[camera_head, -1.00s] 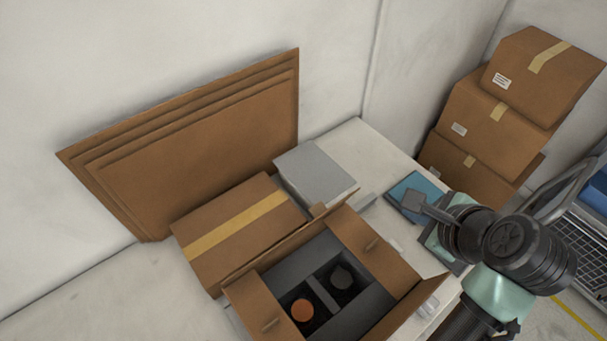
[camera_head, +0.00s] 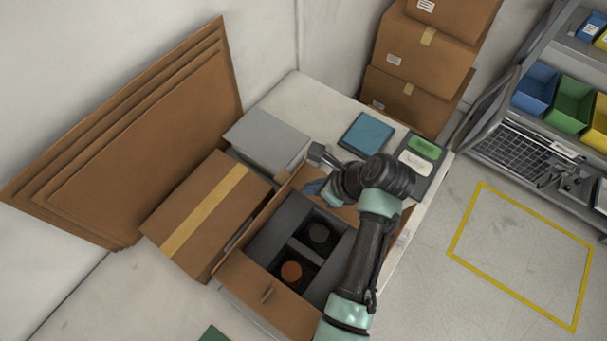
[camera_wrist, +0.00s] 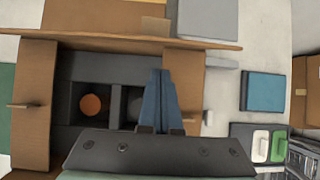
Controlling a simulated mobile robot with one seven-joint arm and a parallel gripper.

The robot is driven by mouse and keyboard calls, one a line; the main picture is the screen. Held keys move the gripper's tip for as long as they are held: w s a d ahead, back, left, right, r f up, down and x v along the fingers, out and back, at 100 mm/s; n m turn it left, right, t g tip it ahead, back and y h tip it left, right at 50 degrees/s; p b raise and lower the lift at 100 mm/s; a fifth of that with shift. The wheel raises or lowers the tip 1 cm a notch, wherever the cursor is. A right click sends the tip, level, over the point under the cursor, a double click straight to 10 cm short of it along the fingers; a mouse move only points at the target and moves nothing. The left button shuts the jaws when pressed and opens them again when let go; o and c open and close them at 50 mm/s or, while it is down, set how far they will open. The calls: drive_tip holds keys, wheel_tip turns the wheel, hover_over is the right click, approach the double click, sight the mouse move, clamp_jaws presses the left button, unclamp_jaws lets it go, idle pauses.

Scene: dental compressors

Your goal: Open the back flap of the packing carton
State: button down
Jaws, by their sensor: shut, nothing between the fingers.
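The packing carton (camera_head: 235,300) stands open on the table. Its left flap (camera_wrist: 36,105) and right flap (camera_wrist: 190,90) are folded outward, each with a small tab. The back flap (camera_wrist: 110,33) shows as a narrow strip along the carton's far side in the wrist view, almost edge-on. My gripper (camera_head: 311,188) is over the right part of the carton. In the wrist view my gripper (camera_wrist: 160,75) is shut and empty, its fingertips on the near side of the back flap and apart from it in the picture. My arm hides the carton's front right side.
A taped closed box (camera_head: 205,215) and a grey box (camera_head: 265,140) stand behind the carton. A blue flat item (camera_head: 366,132) lies to the right. Flat cardboard sheets (camera_head: 140,130) lean on the wall. Stacked cartons (camera_head: 425,60) stand at the back. The dark insert (camera_wrist: 100,68) has wells.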

drive_tip(key=shift+w+a+r, duration=0.2)
drive_tip(key=shift+w+a, duration=0.15)
drive_tip(key=shift+a, duration=0.15)
drive_tip(key=shift+w+a+r, duration=0.2)
drive_tip(key=shift+w+a, duration=0.1)
drive_tip(key=shift+a, duration=0.15)
drive_tip(key=shift+p, duration=0.3)
drive_tip(key=shift+w+a+r+h+p, duration=0.15)
drive_tip(key=shift+a+r+h+p, duration=0.1)
drive_tip(key=shift+h+p, duration=0.25)
